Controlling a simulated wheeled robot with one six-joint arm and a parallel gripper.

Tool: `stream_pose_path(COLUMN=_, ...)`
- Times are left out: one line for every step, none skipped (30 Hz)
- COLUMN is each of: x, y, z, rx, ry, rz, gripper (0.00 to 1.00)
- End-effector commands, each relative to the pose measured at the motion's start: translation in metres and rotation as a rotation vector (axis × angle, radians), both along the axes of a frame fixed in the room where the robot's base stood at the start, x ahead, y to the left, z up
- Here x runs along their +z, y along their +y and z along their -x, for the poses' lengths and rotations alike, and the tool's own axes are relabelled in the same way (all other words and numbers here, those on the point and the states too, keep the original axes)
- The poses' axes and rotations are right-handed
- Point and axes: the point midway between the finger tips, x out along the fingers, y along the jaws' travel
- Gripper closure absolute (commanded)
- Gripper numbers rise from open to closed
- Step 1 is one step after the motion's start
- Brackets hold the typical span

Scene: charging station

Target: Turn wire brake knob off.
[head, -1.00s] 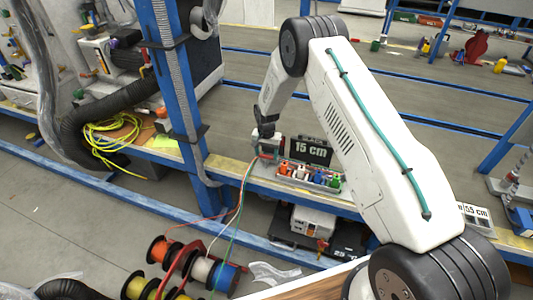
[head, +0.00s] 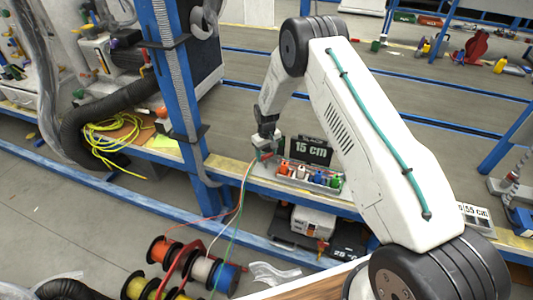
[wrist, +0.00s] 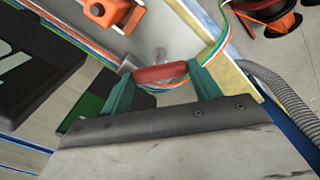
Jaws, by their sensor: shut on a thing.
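The wire brake knob is a red bar (wrist: 160,73) in the wrist view. It lies crosswise between the two green fingers of my gripper (wrist: 159,77), which touch its two ends. Coloured wires (wrist: 212,58) run beneath and beside the knob. In the head view my gripper (head: 263,146) is down at a small device on the workbench, where the wires (head: 239,205) come up from the spools. The knob cannot be made out clearly there.
A rack with several coloured connectors (head: 309,178) and a black "15 cm" sign (head: 312,150) stand right of my gripper. Wire spools (head: 203,271) are on the floor below. A blue post (head: 175,80) rises to the left.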

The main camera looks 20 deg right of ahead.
Motion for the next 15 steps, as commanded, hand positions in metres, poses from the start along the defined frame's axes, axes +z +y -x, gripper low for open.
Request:
stream_pose_path(x=-0.0001, y=-0.0007, z=0.0006, rx=0.042, ry=0.002, rz=0.001, gripper=0.61)
stream_pose_path(x=-0.0001, y=-0.0007, z=0.0006, rx=0.07, ry=0.002, rz=0.001, gripper=0.61)
stream_pose_path(x=-0.0001, y=-0.0007, z=0.0007, rx=0.108, ry=0.002, rz=0.001, gripper=0.61)
stream_pose_path(x=-0.0001, y=-0.0007, z=0.0007, rx=0.136, ry=0.002, rz=0.001, gripper=0.61)
stream_pose_path(x=-0.0001, y=-0.0007, z=0.0007, rx=0.165, ry=0.002, rz=0.001, gripper=0.61)
stream_pose_path(x=-0.0001, y=-0.0007, z=0.0007, rx=0.202, ry=0.002, rz=0.001, gripper=0.61)
stream_pose_path(x=-0.0001, y=-0.0007, z=0.0007, rx=0.23, ry=0.002, rz=0.001, gripper=0.61)
stream_pose_path(x=-0.0001, y=-0.0007, z=0.0007, rx=0.257, ry=0.002, rz=0.001, gripper=0.61)
stream_pose_path(x=-0.0001, y=-0.0007, z=0.0007, rx=0.292, ry=0.002, rz=0.001, gripper=0.61)
stream_pose_path(x=-0.0002, y=-0.0007, z=0.0007, rx=0.319, ry=0.002, rz=0.001, gripper=0.61)
stream_pose_path(x=-0.0002, y=-0.0008, z=0.0007, rx=0.344, ry=0.002, rz=0.001, gripper=0.61)
stream_pose_path(x=-0.0002, y=-0.0008, z=0.0007, rx=0.377, ry=0.002, rz=0.001, gripper=0.61)
stream_pose_path(x=-0.0002, y=-0.0009, z=0.0008, rx=0.4, ry=0.002, rz=0.001, gripper=0.61)
stream_pose_path(x=-0.0002, y=-0.0008, z=0.0007, rx=0.422, ry=0.002, rz=0.0, gripper=0.61)
stream_pose_path(x=-0.0002, y=-0.0009, z=0.0008, rx=0.451, ry=0.002, rz=0.0, gripper=0.61)
